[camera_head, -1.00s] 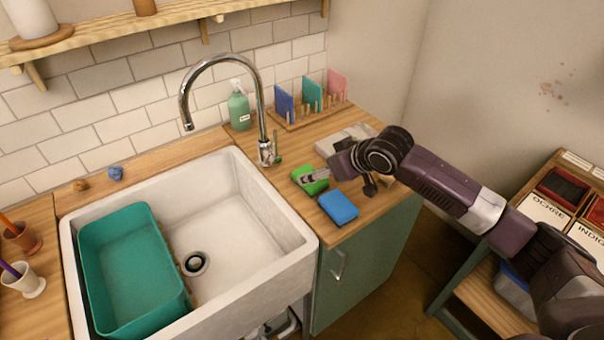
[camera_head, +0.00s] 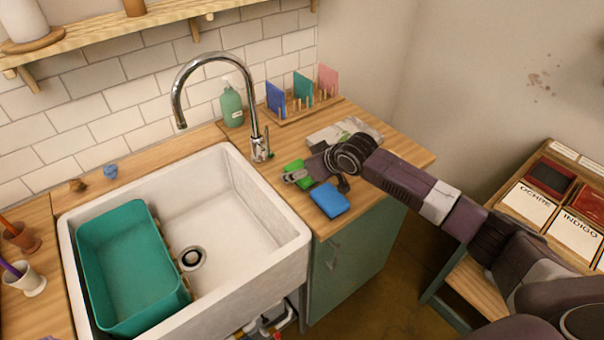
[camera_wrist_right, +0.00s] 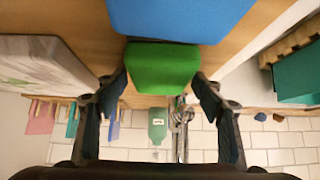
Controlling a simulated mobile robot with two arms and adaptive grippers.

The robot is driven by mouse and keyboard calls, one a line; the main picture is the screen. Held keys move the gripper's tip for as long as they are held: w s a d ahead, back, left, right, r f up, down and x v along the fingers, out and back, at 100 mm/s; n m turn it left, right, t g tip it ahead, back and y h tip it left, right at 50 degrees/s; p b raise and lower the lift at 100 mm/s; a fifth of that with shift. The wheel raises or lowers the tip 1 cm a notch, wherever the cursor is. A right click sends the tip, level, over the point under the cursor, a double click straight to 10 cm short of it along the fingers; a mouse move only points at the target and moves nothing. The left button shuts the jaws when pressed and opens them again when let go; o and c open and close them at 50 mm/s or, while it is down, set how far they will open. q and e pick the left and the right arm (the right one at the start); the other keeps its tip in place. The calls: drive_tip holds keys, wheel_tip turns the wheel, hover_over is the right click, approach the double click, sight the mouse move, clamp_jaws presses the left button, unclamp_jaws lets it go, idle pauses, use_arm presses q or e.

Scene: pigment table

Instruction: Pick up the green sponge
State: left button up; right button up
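The green sponge (camera_head: 292,167) lies on the wooden counter right of the sink, partly hidden by my right gripper (camera_head: 303,178). In the right wrist view the green sponge (camera_wrist_right: 163,68) sits between the two fingers of my right gripper (camera_wrist_right: 162,92). The fingers are spread, one on each side of it, with narrow gaps visible. The blue sponge (camera_head: 330,200) lies close by, toward the counter's front edge; it also shows in the right wrist view (camera_wrist_right: 180,18), just beyond the green one. My left gripper is not in view.
A tap (camera_head: 262,148) stands left of the gripper, beside the white sink (camera_head: 262,215) holding a teal tub (camera_head: 120,280). A soap bottle (camera_head: 232,106) and a rack (camera_head: 300,108) with coloured panels stand behind. A pale packet-like item (camera_head: 340,132) lies behind the gripper.

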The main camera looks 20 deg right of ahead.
drive_tip(key=c, duration=0.6)
drive_tip(key=shift+o, duration=0.2)
drive_tip(key=shift+r, duration=0.15)
